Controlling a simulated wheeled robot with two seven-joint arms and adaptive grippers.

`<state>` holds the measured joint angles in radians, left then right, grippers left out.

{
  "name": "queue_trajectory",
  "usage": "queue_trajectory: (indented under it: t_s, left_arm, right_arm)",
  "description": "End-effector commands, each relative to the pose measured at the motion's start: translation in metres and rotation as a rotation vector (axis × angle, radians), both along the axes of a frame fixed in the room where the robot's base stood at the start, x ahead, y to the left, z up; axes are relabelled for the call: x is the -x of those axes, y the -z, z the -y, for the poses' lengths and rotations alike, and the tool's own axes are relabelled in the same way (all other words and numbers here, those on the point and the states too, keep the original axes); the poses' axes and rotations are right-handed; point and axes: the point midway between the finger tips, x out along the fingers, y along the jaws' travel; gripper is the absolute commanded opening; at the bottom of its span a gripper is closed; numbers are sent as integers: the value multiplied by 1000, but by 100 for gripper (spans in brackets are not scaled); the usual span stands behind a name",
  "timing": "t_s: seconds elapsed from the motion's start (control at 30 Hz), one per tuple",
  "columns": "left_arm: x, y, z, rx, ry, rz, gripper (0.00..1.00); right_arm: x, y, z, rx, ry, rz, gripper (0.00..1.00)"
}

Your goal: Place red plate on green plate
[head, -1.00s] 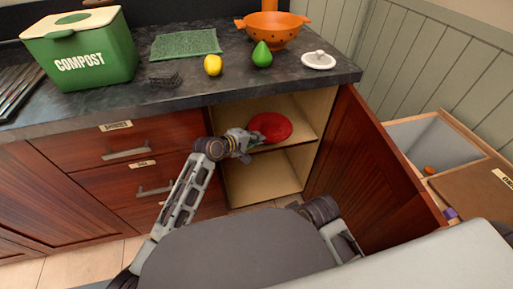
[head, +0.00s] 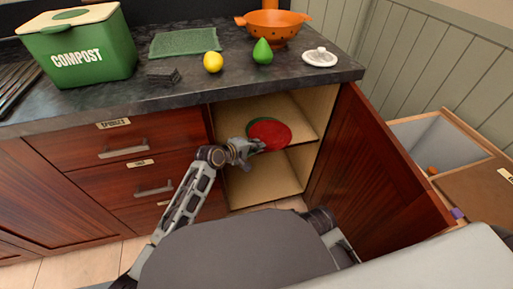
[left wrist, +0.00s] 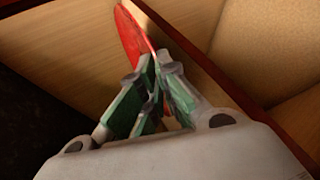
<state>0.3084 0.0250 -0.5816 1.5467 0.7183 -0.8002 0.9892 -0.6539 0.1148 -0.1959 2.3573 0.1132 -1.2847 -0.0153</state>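The red plate (head: 271,136) is in the open lower cabinet, at the front of the middle shelf, with its face tilted toward me. My left gripper (head: 259,146) is at its lower left rim. In the left wrist view the fingers (left wrist: 151,80) are closed together on the rim of the red plate (left wrist: 134,34), which shows nearly edge-on. A thin part of the green plate (head: 254,122) shows behind the red plate's upper left edge; the rest is hidden. Whether the plates touch cannot be told. My right gripper is not in view.
The open cabinet door (head: 372,160) stands to the right of the opening. The middle shelf (head: 297,132) has free room on the right; the lower compartment (head: 262,185) looks empty. Drawers (head: 125,150) are at the left, with the dark countertop (head: 205,95) above.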

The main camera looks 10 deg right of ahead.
Motion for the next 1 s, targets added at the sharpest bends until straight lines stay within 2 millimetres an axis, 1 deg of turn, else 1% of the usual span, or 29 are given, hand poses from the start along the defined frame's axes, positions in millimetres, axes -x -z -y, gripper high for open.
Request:
queue_trajectory:
  t_s: [0.1, 0.43, 0.63, 1.0]
  left_arm:
    - [0, 3, 0, 2, 0, 3, 0]
    - [0, 3, 0, 2, 0, 3, 0]
    - [0, 4, 0, 1, 0, 1, 26]
    - [0, 3, 0, 0, 0, 1, 27]
  right_arm:
    - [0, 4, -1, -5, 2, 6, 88]
    - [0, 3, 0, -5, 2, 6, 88]
    - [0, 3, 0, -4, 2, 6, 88]
    - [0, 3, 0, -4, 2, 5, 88]
